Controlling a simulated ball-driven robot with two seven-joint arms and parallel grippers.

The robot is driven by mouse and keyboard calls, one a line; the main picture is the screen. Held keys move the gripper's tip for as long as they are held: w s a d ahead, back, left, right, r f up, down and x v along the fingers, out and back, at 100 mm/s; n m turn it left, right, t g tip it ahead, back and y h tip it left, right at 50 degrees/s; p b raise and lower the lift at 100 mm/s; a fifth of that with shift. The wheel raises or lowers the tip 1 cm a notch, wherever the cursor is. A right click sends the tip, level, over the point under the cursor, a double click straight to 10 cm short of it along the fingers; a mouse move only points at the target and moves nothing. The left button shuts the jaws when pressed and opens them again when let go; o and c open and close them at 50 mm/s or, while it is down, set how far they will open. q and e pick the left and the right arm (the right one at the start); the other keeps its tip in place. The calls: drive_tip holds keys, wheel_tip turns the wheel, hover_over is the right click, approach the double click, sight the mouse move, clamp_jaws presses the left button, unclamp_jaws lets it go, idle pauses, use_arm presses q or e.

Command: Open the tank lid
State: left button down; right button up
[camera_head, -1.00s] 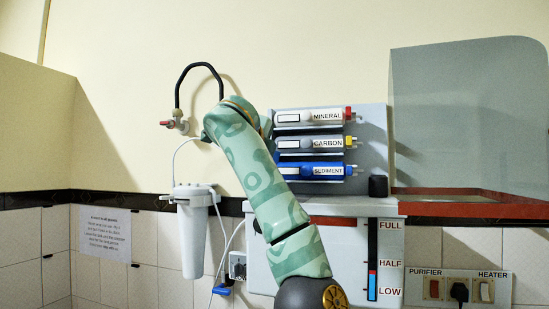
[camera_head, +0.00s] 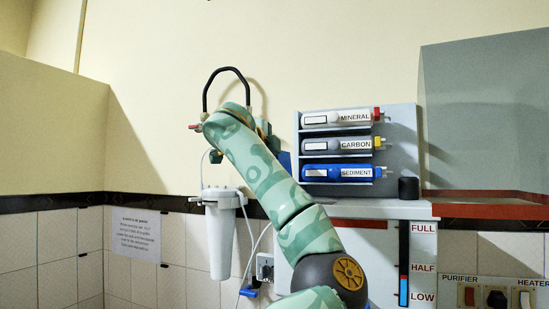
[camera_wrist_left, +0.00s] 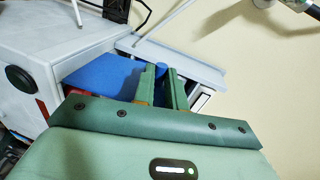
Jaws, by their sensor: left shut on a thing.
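The white tank (camera_head: 385,275) with the FULL, HALF and LOW gauge stands behind my left arm in the head view. My arm hides the left part of its top. My left gripper (camera_wrist_left: 162,88) shows in the wrist view, its two green fingers close together at a blue flat piece (camera_wrist_left: 103,75). It looks shut on this piece, though the contact is partly hidden. A blue patch (camera_head: 285,160) also shows beside my arm in the head view. I cannot tell for sure whether it is the tank lid. My right gripper is out of view.
The cartridge rack (camera_head: 402,145) stands above the tank, close to the right of my arm. A black cylinder (camera_head: 408,188) sits on the tank's right end. The black tap spout (camera_head: 224,70) and the white filter housing (camera_head: 222,235) are at the left.

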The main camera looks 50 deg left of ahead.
use_arm(q)
drive_tip(key=c, duration=1.4)
unclamp_jaws()
drive_tip(key=shift+a, duration=0.1)
drive_tip(key=shift+c, duration=0.2)
drive_tip(key=shift+s, duration=0.1)
drive_tip(key=b+v, duration=0.6)
drive_tip(key=v, duration=1)
